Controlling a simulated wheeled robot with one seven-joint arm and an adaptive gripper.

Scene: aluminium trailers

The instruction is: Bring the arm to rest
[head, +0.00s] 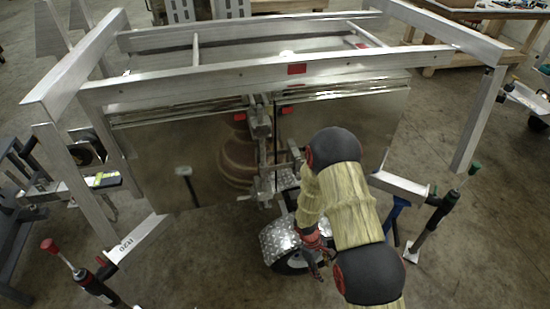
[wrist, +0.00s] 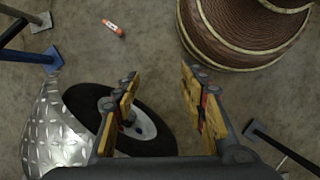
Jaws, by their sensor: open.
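My arm (head: 350,205), covered in straw-coloured sleeves with dark joint caps, reaches forward in the lower middle of the head view, in front of the trailer frame. My gripper (head: 318,248) hangs low near the trailer wheel in that view, partly hidden by the arm. In the wrist view my gripper (wrist: 160,95) has its two yellow-padded fingers spread wide. I see nothing held between them, only floor. The wheel (wrist: 140,125) and its diamond-plate fender (wrist: 58,130) lie behind the left finger. The fender also shows in the head view (head: 280,240).
An aluminium trailer frame (head: 240,74) with shiny panels (head: 345,130) stands close ahead. In the wrist view a red marker-like item (wrist: 113,27) lies on the floor beside a brown ribbed round object (wrist: 240,30).

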